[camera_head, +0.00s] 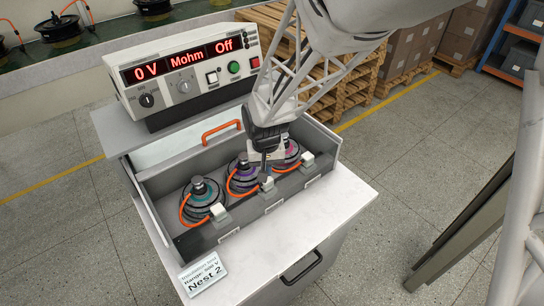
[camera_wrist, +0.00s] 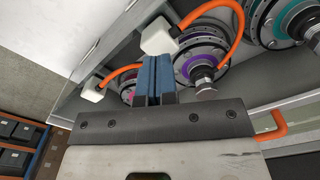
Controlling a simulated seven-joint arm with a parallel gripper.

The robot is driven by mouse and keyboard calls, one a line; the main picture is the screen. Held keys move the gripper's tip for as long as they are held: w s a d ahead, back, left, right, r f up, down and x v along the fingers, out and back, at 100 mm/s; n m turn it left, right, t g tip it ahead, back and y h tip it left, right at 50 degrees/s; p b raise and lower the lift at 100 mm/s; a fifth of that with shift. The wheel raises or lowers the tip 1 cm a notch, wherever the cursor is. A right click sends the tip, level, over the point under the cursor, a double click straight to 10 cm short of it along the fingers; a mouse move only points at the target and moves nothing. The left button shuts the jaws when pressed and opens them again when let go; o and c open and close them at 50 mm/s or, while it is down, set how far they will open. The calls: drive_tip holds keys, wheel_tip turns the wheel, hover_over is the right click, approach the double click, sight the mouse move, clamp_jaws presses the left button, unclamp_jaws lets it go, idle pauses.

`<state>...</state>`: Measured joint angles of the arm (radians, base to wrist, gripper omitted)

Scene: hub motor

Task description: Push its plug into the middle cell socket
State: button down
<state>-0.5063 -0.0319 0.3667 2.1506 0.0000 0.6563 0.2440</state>
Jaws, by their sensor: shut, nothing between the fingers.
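The middle hub motor, with a purple ring (camera_head: 240,181), lies in the middle cell of the open bench box; it also shows in the wrist view (camera_wrist: 200,62). Its orange cable (camera_wrist: 236,15) loops to a white plug (camera_head: 267,184), at the front ledge of the cell, seen in the wrist view too (camera_wrist: 160,36). My gripper (camera_head: 263,174) points down over this plug. Its blue fingers (camera_wrist: 155,62) are together and empty, their tips at the plug's edge; I cannot tell whether they touch it. The socket is hidden, and how deep the plug sits does not show.
A teal motor (camera_head: 201,193) with its white plug (camera_head: 218,211) lies in the left cell. A pink-ringed motor (camera_head: 288,152) with its plug (camera_head: 307,159) lies in the right cell. The tester (camera_head: 190,75) stands behind, reading "0 V" and "Off". An orange handle (camera_head: 221,131) rises at the back.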

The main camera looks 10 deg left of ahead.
drive_tip(key=shift+f, duration=1.45)
idle(2.5)
wheel_tip(320, 180, up, 8)
drive_tip(key=shift+r, duration=0.25)
idle(1.3)
idle(0.5)
drive_tip(key=s+d+r+m+t, duration=0.1)
drive_tip(key=s+d+r, duration=0.2)
drive_tip(key=d+r, duration=0.35)
drive_tip(key=s+d+r+m, duration=0.1)
drive_tip(key=s+d+r, duration=0.3)
drive_tip(key=d, duration=0.6)
drive_tip(key=s+d+r, duration=0.2)
drive_tip(key=s+d, duration=0.3)
drive_tip(key=s, duration=0.1)
drive_tip(key=s+d+r+m+t, duration=0.1)
drive_tip(key=s+d+r, duration=0.2)
drive_tip(key=s+d, duration=0.3)
drive_tip(key=shift+s+d+r+t, duration=0.15)
drive_tip(key=shift+s+r+t, duration=0.15)
drive_tip(key=shift+s, duration=0.2)
